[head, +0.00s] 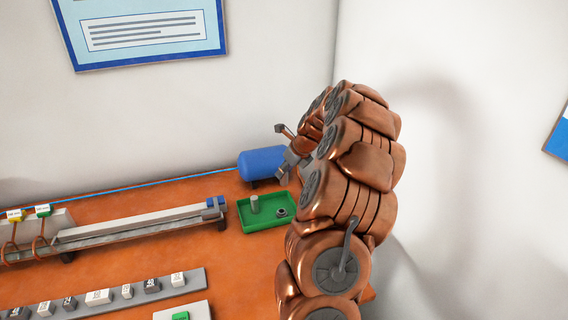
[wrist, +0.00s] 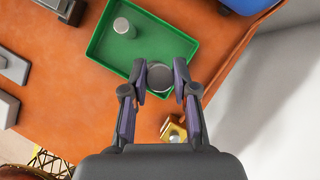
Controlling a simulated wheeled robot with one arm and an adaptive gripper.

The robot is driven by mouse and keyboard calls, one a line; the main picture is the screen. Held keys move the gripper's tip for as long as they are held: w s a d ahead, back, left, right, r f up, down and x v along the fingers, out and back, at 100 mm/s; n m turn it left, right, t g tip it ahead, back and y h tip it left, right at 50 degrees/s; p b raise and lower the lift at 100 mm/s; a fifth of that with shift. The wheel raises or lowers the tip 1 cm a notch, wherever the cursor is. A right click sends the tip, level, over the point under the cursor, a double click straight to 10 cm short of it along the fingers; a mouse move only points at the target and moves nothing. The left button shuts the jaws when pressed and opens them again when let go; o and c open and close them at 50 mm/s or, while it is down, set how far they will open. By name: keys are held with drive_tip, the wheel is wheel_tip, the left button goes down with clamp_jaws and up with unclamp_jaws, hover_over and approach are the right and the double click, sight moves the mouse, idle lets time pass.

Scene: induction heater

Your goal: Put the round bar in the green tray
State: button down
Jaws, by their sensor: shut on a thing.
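The green tray (head: 246,222) sits at the right part of the orange bench, and it also shows in the wrist view (wrist: 104,49). My gripper (wrist: 161,79) is shut on the round bar (wrist: 160,76), whose dark grey round end shows between the fingertips. In the wrist view the bar overlaps the tray's near part; its height above the tray floor cannot be told. In the head view my gripper (head: 288,168) is small and partly covered by my arm. A light grey cylinder (wrist: 123,27) stands upright in the tray, also in the head view (head: 254,203).
A small dark round piece (head: 281,212) shows at the tray's right side. A blue tank (head: 262,163) stands behind the tray. A long grey rail (head: 140,225) lies to the left. A yellow piece (wrist: 173,130) shows below the fingers. Bare bench surrounds the tray's front.

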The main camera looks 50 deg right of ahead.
drive_tip(key=w+d+f+m+h+p, duration=0.1)
drive_tip(key=w+d+f+m, duration=0.1)
drive_tip(key=w+d, duration=0.2)
drive_tip(key=b, duration=0.4)
approach(280, 194)
drive_tip(key=shift+w, duration=1.25)
drive_tip(key=shift+f+p, duration=0.45)
drive_tip(key=shift+f, duration=1.55)
drive_tip(key=c, duration=0.8)
unclamp_jaws()
drive_tip(key=v, duration=1.2)
